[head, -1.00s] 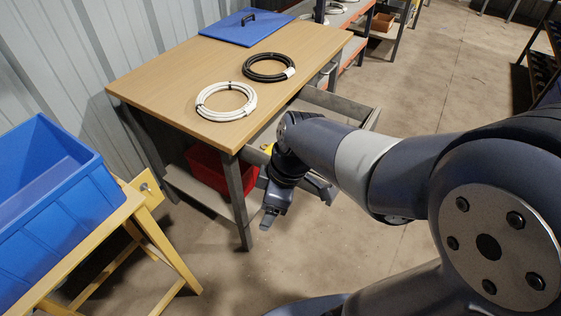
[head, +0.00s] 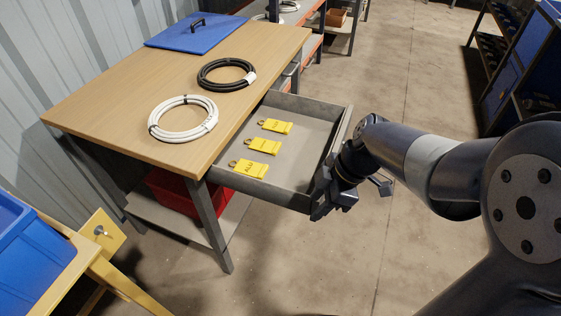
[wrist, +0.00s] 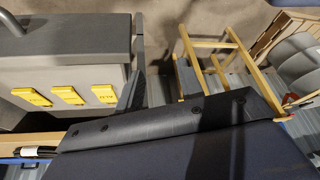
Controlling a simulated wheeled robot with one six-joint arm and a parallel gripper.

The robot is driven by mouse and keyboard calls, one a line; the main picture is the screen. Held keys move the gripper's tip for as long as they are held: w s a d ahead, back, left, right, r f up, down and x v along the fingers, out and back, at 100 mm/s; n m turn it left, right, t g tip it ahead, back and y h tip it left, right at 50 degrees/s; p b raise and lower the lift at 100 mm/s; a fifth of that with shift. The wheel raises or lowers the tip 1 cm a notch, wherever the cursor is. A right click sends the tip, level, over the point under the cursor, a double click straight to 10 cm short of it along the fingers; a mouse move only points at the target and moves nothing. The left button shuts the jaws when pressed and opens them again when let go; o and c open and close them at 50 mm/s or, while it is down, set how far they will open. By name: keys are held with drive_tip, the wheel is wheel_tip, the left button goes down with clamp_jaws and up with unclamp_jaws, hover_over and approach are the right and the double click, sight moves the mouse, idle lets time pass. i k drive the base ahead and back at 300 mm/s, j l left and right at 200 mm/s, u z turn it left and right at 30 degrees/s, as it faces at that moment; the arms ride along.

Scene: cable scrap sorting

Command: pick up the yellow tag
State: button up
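Three yellow tags lie flat in a row in the open grey drawer (head: 347,125): a near one (head: 250,168), a middle one (head: 263,145) and a far one (head: 276,126). Each has a small ring at its left end. The tags also show in the wrist view, at left: one (wrist: 31,96), another (wrist: 68,95) and a third (wrist: 104,93). My gripper (head: 328,208) is by the drawer's near right corner, apart from the tags. I cannot tell whether it touches the drawer or whether its fingers are open.
A white cable coil (head: 183,118) and a black coil (head: 226,74) lie on the wooden table (head: 120,95), with a blue panel (head: 195,33) behind. A red bin (head: 180,196) sits below. A blue crate (head: 25,255) stands at left.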

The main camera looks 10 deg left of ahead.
sight(254, 169)
drive_tip(key=i+j+z, duration=0.1)
drive_tip(key=j+z, duration=0.25)
drive_tip(key=j, duration=0.45)
drive_tip(key=j+z, duration=0.35)
drive_tip(key=j, duration=0.45)
